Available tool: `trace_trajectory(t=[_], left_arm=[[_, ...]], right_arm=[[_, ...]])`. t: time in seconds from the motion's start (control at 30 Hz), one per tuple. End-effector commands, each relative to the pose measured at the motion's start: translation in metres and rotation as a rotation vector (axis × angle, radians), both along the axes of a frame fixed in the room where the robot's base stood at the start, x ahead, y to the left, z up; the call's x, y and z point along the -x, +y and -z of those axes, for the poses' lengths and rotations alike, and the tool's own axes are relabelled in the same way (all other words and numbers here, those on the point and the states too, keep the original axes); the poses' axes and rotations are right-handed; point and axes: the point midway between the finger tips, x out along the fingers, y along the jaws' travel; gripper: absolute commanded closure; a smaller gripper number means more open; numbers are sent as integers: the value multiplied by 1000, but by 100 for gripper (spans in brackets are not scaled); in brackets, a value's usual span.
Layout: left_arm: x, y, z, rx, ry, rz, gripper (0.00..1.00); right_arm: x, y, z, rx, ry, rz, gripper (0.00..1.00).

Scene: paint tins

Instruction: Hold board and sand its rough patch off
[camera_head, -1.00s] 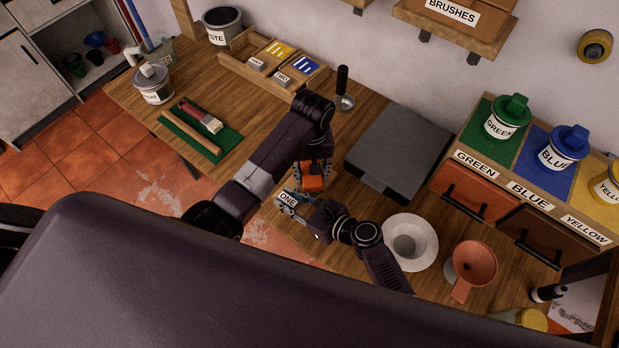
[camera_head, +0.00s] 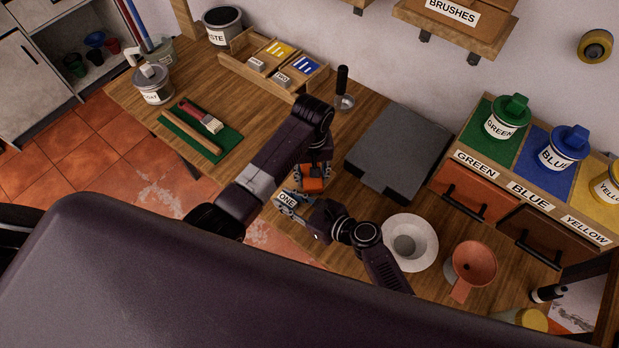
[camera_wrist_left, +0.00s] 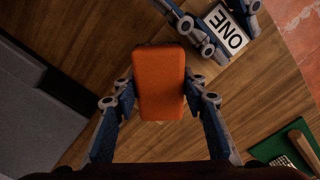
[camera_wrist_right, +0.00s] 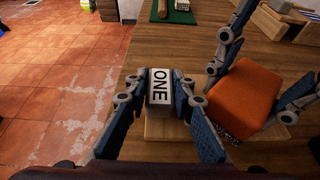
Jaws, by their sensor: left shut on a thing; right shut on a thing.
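My left gripper (camera_wrist_left: 160,105) is shut on an orange sanding block (camera_wrist_left: 160,80). The orange block also shows in the head view (camera_head: 313,185). My right gripper (camera_wrist_right: 157,95) is shut on a pale block labelled ONE (camera_wrist_right: 159,86), at one end of the pale wooden board (camera_wrist_right: 165,130). The label also shows in the head view (camera_head: 287,199). The sanding block is low over the board, close beside the right gripper. A dark speckled rough patch (camera_wrist_right: 232,135) shows at the sanding block's lower edge; the rest of it is hidden.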

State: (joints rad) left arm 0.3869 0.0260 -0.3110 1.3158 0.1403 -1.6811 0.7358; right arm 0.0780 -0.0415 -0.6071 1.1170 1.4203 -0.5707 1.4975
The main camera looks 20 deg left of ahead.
Motion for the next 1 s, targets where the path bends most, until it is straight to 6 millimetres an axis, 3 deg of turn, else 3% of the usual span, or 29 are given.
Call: trace_trajectory(t=[0.73,1.0], left_arm=[[-1,0,6,0,-1,0,86],[5,10,1,0,-2,1,86]], right_arm=[[4,0,4,4,8,-4,100],[4,0,4,4,8,-4,100]])
